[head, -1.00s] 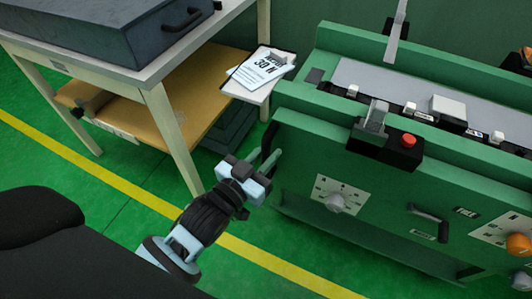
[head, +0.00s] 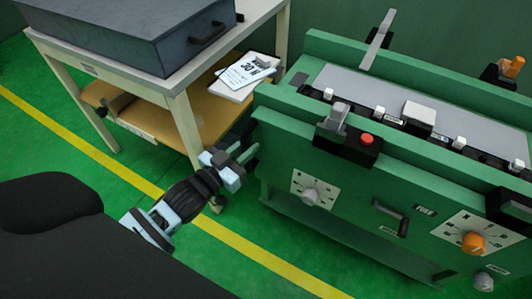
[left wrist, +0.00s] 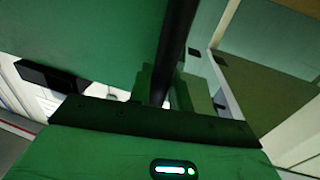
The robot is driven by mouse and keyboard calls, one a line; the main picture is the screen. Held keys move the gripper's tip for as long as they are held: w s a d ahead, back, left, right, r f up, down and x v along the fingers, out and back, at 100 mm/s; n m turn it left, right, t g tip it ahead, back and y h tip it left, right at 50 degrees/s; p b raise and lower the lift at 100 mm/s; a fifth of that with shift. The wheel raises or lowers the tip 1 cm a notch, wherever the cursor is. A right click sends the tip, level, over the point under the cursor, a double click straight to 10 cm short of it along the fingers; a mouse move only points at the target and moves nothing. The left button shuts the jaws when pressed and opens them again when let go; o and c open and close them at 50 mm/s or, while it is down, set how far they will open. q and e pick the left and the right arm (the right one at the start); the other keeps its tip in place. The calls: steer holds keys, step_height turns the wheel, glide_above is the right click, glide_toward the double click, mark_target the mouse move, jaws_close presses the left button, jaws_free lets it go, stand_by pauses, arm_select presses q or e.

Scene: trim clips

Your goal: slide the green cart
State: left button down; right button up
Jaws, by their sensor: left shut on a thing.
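The green cart (head: 335,222) fills the right side of the head view, its front panel facing me. My left gripper (head: 239,159) is at the cart's left end, shut on the cart's handle (head: 250,149). The fingertips are partly hidden against the handle. In the left wrist view a dark upright bar (left wrist: 176,45) stands close in front of the camera, beside a large green surface (left wrist: 90,40). My right gripper is not in view.
A pale table (head: 181,105) with a grey case (head: 140,40) stands left of the cart, its leg close to my left gripper. A yellow floor line (head: 240,237) passes below the cart.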

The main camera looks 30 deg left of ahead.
arm_select(q)
steer(key=a+p, duration=0.1)
steer(key=a, duration=0.5)
steer(key=shift+w, duration=0.15)
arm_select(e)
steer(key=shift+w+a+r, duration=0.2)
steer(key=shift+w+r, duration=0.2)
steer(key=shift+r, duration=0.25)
arm_select(q)
steer(key=shift+a, duration=0.1)
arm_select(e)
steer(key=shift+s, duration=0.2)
arm_select(q)
steer(key=c, duration=1.4)
jaws_free()
steer(key=shift+o, duration=0.3)
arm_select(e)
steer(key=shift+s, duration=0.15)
